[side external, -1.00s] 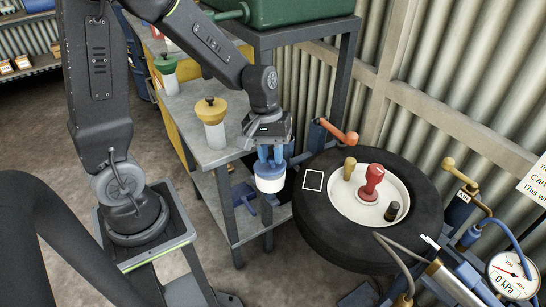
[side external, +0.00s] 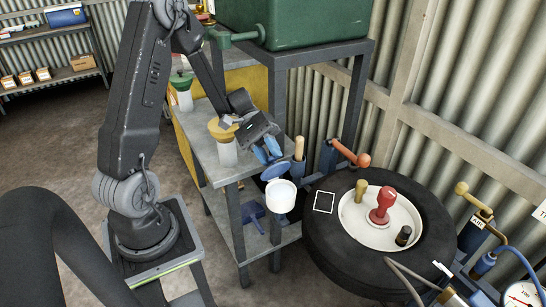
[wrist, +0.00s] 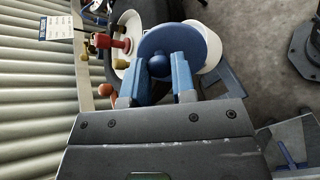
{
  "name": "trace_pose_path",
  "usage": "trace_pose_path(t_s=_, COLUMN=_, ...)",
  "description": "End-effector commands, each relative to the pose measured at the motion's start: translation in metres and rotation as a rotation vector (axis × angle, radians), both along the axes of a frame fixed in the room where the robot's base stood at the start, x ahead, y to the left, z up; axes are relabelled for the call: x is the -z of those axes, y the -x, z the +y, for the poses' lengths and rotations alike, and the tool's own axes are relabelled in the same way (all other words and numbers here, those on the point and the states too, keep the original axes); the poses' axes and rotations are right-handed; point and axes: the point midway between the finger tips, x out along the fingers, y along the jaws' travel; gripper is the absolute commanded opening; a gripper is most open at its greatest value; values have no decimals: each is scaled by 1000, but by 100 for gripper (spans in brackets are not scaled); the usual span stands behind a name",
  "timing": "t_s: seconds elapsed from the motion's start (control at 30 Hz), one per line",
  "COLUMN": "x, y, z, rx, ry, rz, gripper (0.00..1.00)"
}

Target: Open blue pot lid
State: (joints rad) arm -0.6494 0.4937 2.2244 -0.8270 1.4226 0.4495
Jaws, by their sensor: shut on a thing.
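The pot (side external: 281,200) is a white cup by the grey shelf's front right corner, and its top shows uncovered in the side view. Its round blue lid (side external: 275,173) is tilted up at the pot's back left edge; whether it still touches the rim is unclear. My gripper (side external: 267,154) is tilted above and is shut on the lid's knob. In the wrist view the lid (wrist: 190,48) faces me, with the round blue knob (wrist: 157,66) between my gripper's fingers (wrist: 160,76). The white pot (wrist: 210,58) shows partly behind the lid.
A yellow-lidded pot (side external: 226,150) and a green-lidded pot (side external: 182,95) stand on the grey shelf (side external: 215,178). A wooden handle (side external: 299,148) stands close right of the lid. A black tyre (side external: 330,245) with a red-handled part (side external: 382,203) lies right.

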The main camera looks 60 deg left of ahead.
Motion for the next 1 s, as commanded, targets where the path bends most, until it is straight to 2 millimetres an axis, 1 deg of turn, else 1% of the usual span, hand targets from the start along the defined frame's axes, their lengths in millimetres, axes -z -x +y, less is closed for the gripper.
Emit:
trace_pose_path(t_s=0.2, x=4, y=0, z=11, rx=-1, ry=163, rz=1, gripper=0)
trace_pose_path(t_s=0.4, x=7, y=0, z=17, rx=0, ry=263, rz=1, gripper=0)
trace_pose_path(t_s=0.7, x=9, y=0, z=21, rx=2, ry=327, rz=1, gripper=0)
trace_pose_path(t_s=1.0, x=9, y=0, z=21, rx=2, ry=332, rz=1, gripper=0)
